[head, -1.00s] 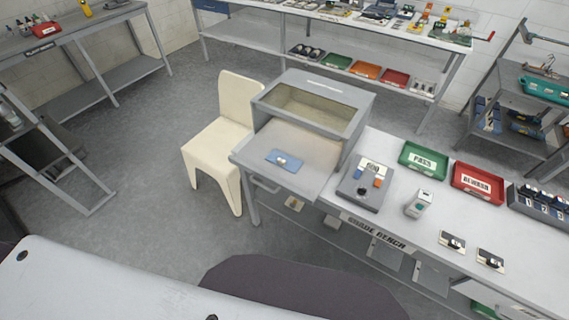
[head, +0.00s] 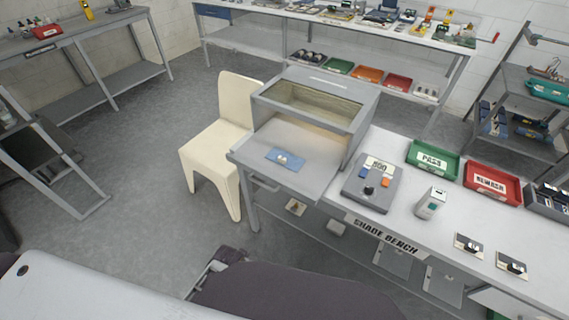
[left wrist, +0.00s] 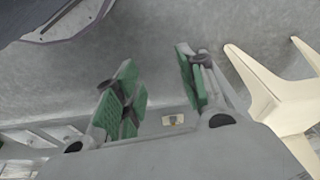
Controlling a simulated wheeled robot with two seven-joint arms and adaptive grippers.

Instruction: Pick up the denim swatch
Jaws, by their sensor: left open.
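The denim swatch (head: 285,160) is a small blue piece with a pale spot on it, lying flat on the grey tray (head: 312,168) in front of the washer chamber. My left gripper (left wrist: 160,88) shows in the left wrist view with its two green-padded fingers apart and nothing between them. The swatch is not seen in that view; the floor and a cream chair are. In the head view my arm is at the bottom, and no gripper fingers are clear there. My right gripper is not seen.
A cream chair (head: 218,140) stands left of the tray. The grey washer box (head: 362,105) has a glazed top. On the bench to its right are a control box (head: 368,190), a green PASS tray (head: 432,158), a red REWASH tray (head: 492,182) and a white bottle-like device (head: 430,204).

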